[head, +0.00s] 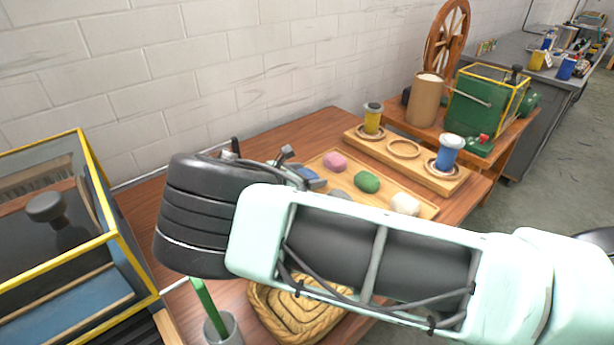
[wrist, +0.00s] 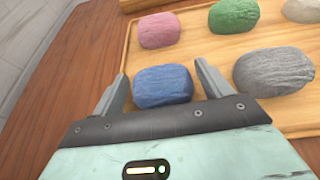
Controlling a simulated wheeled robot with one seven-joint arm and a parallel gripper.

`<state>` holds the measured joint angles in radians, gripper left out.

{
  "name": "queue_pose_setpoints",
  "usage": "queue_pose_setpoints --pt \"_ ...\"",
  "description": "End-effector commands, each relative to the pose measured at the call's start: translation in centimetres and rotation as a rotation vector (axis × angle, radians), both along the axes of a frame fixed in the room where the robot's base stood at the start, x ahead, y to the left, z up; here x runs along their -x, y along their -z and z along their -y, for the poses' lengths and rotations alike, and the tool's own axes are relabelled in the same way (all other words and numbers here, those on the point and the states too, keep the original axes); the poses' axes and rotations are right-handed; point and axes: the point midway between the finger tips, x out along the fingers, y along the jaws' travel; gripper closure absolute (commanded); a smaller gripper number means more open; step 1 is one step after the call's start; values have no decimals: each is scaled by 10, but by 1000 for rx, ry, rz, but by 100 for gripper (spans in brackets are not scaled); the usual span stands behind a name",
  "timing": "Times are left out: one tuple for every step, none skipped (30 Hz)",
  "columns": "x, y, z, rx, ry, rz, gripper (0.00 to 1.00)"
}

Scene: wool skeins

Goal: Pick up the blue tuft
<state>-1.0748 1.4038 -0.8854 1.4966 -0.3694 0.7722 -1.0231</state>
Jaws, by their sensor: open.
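The blue tuft (wrist: 163,87) lies on the near left part of a wooden tray (wrist: 197,66) in the wrist view. My gripper (wrist: 158,88) is open, with one finger to the left of the blue tuft and one to its right. I cannot tell whether the fingers touch it. In the head view the blue tuft (head: 310,180) shows partly, beside my gripper (head: 290,160) and behind my arm.
The tray also holds a pink tuft (wrist: 158,30), a green tuft (wrist: 233,15), a grey tuft (wrist: 273,72) and a white tuft (head: 405,204). A woven basket (head: 290,308) is in front.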

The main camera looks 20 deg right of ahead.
Motion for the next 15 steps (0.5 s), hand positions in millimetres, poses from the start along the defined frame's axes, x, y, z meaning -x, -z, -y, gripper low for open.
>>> queue_pose_setpoints --pt "-1 1 4 1 1 0 23" --pt "-2 2 4 0 1 0 23" --pt "-2 2 5 0 0 1 23" --pt "-2 2 4 0 0 1 23" --pt "-2 2 4 0 0 1 23" --pt "-2 2 4 0 0 1 23" --pt "-2 2 4 0 0 1 23" --pt "-2 2 4 0 0 1 28" --pt "-2 2 4 0 0 1 39" --pt "-2 2 4 0 0 1 48" --pt "-2 2 4 0 0 1 55" --pt "-2 2 4 0 0 1 56" --pt "-2 2 4 0 0 1 56" --pt "-2 2 4 0 0 0 56" --pt "-2 2 4 0 0 0 56"
